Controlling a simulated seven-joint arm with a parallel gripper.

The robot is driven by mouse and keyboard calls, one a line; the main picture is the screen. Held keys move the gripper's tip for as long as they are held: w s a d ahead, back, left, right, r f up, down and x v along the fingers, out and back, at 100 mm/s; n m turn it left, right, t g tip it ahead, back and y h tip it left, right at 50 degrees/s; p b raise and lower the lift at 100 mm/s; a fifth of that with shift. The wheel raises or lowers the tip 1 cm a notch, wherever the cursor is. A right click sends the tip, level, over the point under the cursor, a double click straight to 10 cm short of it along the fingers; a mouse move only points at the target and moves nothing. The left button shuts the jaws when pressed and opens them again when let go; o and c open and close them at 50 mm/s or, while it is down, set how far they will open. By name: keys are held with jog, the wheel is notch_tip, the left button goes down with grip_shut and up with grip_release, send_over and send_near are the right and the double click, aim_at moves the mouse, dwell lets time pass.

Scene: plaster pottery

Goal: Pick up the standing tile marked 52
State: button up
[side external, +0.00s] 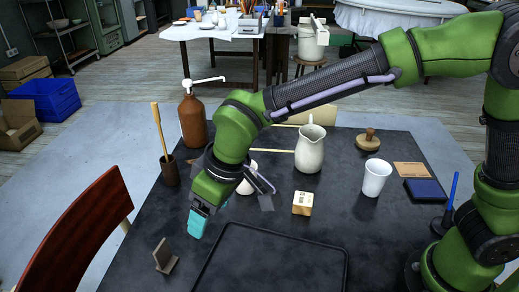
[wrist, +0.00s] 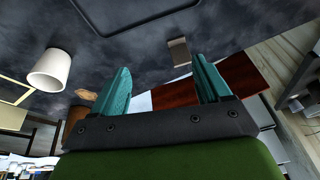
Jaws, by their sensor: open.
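A small grey-brown tile (side external: 164,254) stands upright in a low holder or foot near the left front edge of the dark table. In the wrist view the tile (wrist: 179,50) shows beyond the fingertips, nearer the right finger. No number on it can be read in either view. My gripper (side external: 196,226), with teal fingers, hangs above the table just right of the tile and apart from it. In the wrist view my gripper (wrist: 163,66) is open, with nothing between its fingers.
A black tray (side external: 270,228) lies right of my gripper. A pale block (side external: 302,204), a pitcher (side external: 310,150) and a white cup (side external: 375,178) stand behind it. A brown bottle (side external: 192,122) and tool pot (side external: 170,172) stand behind my gripper. A red-brown chair (side external: 80,235) borders the left.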

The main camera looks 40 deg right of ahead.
jog(key=n, duration=0.1)
send_near(162, 249)
jog(key=s+d+r, duration=0.2)
jog(key=s, duration=0.1)
jog(key=w+a, duration=0.1)
jog(key=shift+t, duration=0.5)
jog(key=x, duration=1)
jog(key=shift+w+a, duration=0.15)
jog(key=shift+w, duration=0.2)
jog(key=shift+x, duration=2.6)
jog(key=shift+s+a, duration=0.15)
jog(key=shift+s, duration=0.05)
jog(key=c, duration=1)
jog(key=shift+c, duration=0.2)
jog(key=shift+r, duration=0.1)
